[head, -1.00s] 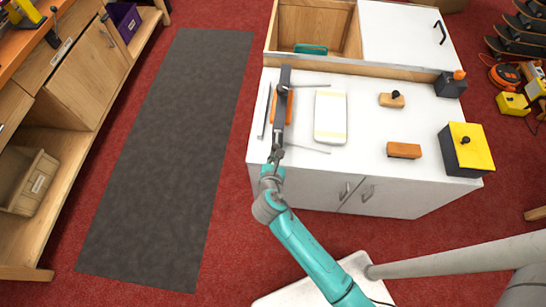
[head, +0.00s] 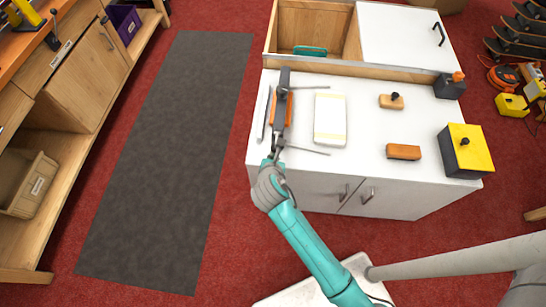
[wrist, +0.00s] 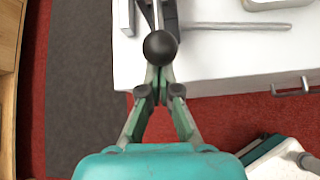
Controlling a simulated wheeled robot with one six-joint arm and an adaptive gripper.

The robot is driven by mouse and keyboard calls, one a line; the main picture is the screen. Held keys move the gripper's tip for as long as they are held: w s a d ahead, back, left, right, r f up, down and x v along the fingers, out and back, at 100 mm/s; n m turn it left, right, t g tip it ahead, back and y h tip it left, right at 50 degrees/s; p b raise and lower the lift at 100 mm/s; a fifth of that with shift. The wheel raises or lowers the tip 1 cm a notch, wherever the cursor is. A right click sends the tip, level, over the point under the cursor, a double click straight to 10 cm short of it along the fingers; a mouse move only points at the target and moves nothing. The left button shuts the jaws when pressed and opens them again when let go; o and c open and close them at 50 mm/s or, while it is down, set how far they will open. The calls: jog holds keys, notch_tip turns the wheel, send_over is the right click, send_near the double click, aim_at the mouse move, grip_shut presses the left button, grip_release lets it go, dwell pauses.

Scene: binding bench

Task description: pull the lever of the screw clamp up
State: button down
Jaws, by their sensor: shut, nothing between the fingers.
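The screw clamp (head: 282,95) is a long dark grey bar form on the left of the white bench top, with an orange-brown part beside it. In the wrist view, a round black knob (wrist: 160,46) stands large in front of the dark clamp, on what looks like its lever; how far the lever is raised I cannot tell. My gripper (wrist: 158,78) is shut and empty, its fingertips just below the knob in that view. Whether they touch it is unclear. In the head view my gripper (head: 275,155) is at the bench's front left edge, at the clamp's near end.
Thin grey rods (head: 306,150) lie near the clamp. A pale block with yellow bands (head: 330,118) lies right of it. Farther right are a knobbed wooden block (head: 391,101), a brown block (head: 403,151) and a yellow-topped box (head: 468,148). A raised cabinet edge (head: 350,68) bounds the back.

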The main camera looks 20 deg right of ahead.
aim_at(273, 147)
jog(key=shift+w+d+r+g+y, duration=0.2)
jog(key=shift+r+g, duration=0.25)
jog(key=shift+r, duration=0.35)
jog(key=shift+w+a+r+g+y, duration=0.1)
jog(key=shift+r+g+y, duration=0.35)
jog(key=shift+r, duration=0.3)
jog(key=shift+w+d+r+g+y, duration=0.15)
jog(key=shift+r+g, duration=0.35)
jog(key=shift+r, duration=0.3)
jog(key=shift+w+r, duration=0.15)
jog(key=shift+r, duration=0.2)
